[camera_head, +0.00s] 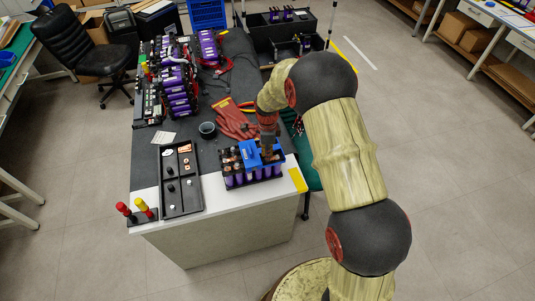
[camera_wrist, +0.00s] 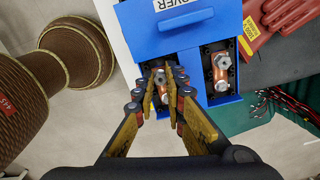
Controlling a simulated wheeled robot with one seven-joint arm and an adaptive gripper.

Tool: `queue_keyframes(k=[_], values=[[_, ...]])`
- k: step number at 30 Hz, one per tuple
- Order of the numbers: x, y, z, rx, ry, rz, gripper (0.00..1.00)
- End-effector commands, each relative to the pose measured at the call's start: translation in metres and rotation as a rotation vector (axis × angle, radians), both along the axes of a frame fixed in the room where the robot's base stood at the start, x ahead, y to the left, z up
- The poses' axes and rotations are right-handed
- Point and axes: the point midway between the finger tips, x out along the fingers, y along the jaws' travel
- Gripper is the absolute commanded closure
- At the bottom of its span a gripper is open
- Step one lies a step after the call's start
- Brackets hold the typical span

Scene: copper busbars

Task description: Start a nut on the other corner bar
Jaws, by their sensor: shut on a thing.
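The battery module (camera_head: 252,179) with purple cells stands at the table's front right edge. A blue cover (camera_wrist: 168,34) lies over part of its top; it also shows in the head view (camera_head: 249,153). In the wrist view, a copper corner bar (camera_wrist: 221,74) to the right of my gripper carries metal hardware at both ends. Another copper bar (camera_wrist: 157,67) lies under my fingertips and is partly hidden. My gripper (camera_wrist: 164,92) points down at this bar, with its yellow fingers close together on a small nut, mostly hidden between the tips. I cannot tell whether the nut touches the stud.
A black parts tray (camera_head: 181,186) with small parts lies left of the module. Red and yellow-handled tools (camera_head: 137,211) stand at the front left corner. Red gloves (camera_head: 233,120) and a dark cup (camera_head: 207,129) lie behind. Larger purple modules (camera_head: 177,88) fill the far table.

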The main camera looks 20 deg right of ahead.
Motion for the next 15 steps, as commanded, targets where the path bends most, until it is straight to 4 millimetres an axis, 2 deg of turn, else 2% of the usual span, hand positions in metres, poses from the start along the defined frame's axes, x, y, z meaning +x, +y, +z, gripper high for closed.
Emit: queue_keyframes(k=[5, 6, 15], values=[[-0.0024, 0.0008, -0.0036, 0.001, 0.006, -0.226, 1.00], [-0.0023, 0.0007, -0.0037, 0.001, 0.006, -0.216, 0.86], [-0.0014, 0.0005, -0.0024, 0.000, 0.004, -0.211, 0.69]])
